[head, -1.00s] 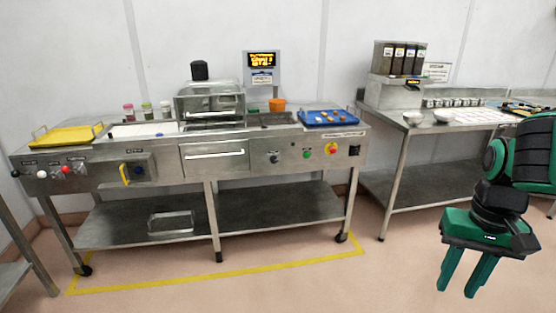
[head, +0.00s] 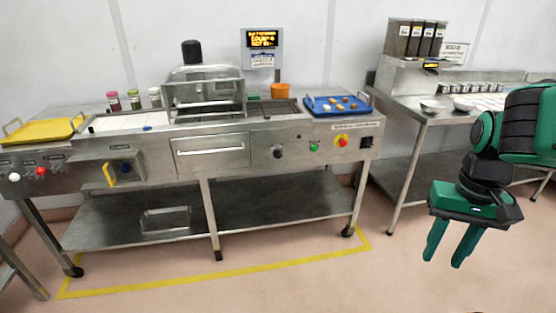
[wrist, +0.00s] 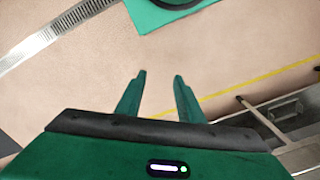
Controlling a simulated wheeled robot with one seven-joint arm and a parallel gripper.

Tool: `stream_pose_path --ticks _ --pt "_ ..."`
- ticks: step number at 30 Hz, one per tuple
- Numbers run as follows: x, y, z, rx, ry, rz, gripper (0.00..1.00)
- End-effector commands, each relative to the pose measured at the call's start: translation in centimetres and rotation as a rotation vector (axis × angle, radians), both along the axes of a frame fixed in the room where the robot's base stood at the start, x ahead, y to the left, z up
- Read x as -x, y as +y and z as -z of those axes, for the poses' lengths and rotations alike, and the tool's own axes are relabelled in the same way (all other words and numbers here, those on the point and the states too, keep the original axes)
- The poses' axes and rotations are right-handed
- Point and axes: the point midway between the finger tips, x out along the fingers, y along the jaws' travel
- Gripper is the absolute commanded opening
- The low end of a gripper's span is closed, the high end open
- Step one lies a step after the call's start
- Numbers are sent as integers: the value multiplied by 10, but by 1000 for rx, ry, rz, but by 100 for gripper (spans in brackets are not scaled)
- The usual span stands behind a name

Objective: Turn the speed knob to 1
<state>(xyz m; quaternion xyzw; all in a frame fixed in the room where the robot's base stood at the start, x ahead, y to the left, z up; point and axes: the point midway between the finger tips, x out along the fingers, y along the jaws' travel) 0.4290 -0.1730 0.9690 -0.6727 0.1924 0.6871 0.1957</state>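A dark round knob (head: 277,152) sits on the steel front panel of the machine, left of a green button (head: 314,147) and a red-on-yellow stop button (head: 342,141). It may be the speed knob; its label and pointer are too small to read. My gripper (head: 443,262) hangs over the floor right of the machine, well apart from the panel, fingers down. It is open and empty; the wrist view shows its two fingers (wrist: 159,75) spread above bare floor.
A blue tray (head: 337,112) and a yellow tray (head: 40,130) lie on the machine's top. A lit display (head: 262,39) stands behind it. A steel side table (head: 428,118) stands at the right. Floor in front of the machine, marked by yellow tape (head: 220,277), is clear.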

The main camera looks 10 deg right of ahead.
Motion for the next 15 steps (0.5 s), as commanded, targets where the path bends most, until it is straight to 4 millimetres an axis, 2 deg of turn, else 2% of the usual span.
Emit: stream_pose_path --ticks 3,5,7,11,15 --pt "6 -3 -5 10 -21 0 51" --pt "-5 -8 -5 29 -34 1 51" --pt "-26 -17 -5 63 -56 4 51" --pt "-88 -42 -3 157 -131 1 51" --pt "-168 -66 1 266 -239 -13 51"
